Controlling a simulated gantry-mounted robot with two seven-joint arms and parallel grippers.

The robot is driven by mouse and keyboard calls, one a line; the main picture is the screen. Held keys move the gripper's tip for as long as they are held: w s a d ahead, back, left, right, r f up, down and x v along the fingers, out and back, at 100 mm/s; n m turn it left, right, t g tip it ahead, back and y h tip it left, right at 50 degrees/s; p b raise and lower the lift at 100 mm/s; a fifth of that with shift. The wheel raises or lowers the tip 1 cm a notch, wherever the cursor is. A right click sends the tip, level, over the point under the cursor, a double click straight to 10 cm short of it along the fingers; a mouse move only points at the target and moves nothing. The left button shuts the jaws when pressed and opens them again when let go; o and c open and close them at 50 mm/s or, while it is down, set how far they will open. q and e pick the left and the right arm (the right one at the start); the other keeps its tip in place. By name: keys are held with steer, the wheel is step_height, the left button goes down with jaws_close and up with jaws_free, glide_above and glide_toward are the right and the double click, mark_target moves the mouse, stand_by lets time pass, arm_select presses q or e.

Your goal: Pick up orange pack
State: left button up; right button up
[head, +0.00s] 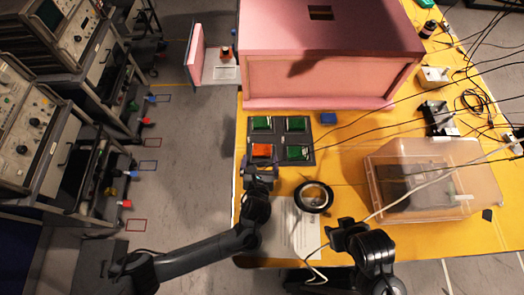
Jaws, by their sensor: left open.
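The orange pack (262,151) lies in the front left place of a dark tray (281,139), with green packs in the tray's other places. My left gripper (260,168) is open and empty, just in front of the orange pack at the tray's front edge. Its fingers point towards the pack, and I cannot tell whether they touch it. My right gripper (343,230) is over the front edge of the yellow table, far to the right of the pack. Its fingers are too dark and small to read.
A large pink foam box (320,75) stands behind the tray. A clear box (430,180) stands at the right on the yellow table (345,150), with loose cables crossing nearby.

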mark_target(262, 149)
arm_select(q)
steer(key=shift+d+f+b+x, duration=0.1)
steer(key=shift+b+x, duration=0.15)
steer(key=shift+x, duration=1.2)
steer(key=shift+d+f+b+x, duration=0.1)
steer(key=shift+b+x, duration=0.15)
steer(key=shift+x, duration=1.2)
steer(key=shift+s, duration=0.1)
steer(key=c, duration=1)
